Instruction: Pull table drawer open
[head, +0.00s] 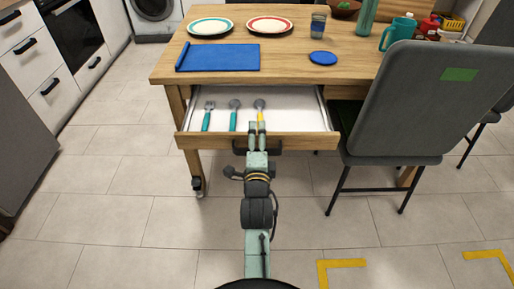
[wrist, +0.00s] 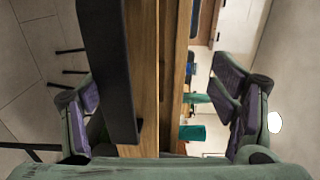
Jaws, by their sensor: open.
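The wooden table (head: 300,72) has its drawer (head: 300,142) standing open at the front, with a white interior. A fork (head: 207,117) and a spoon (head: 234,117) with teal handles and a spoon with a yellow handle (head: 260,106) lie in it. The dark bar handle (head: 273,151) is on the drawer front, partly hidden by my arm. It fills the left of the wrist view (wrist: 108,75). My gripper (head: 257,136) is open at the drawer front. In the wrist view its fingers (wrist: 158,98) lie apart on either side of the handle and front edge; I see no grip on the handle.
A grey chair (head: 415,105) stands close on the right. Two plates (head: 270,25), a blue mat (head: 222,58), a blue coaster (head: 323,58) and a teal mug (head: 398,33) are on the tabletop. Tiled floor (head: 120,215) is clear at the front left.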

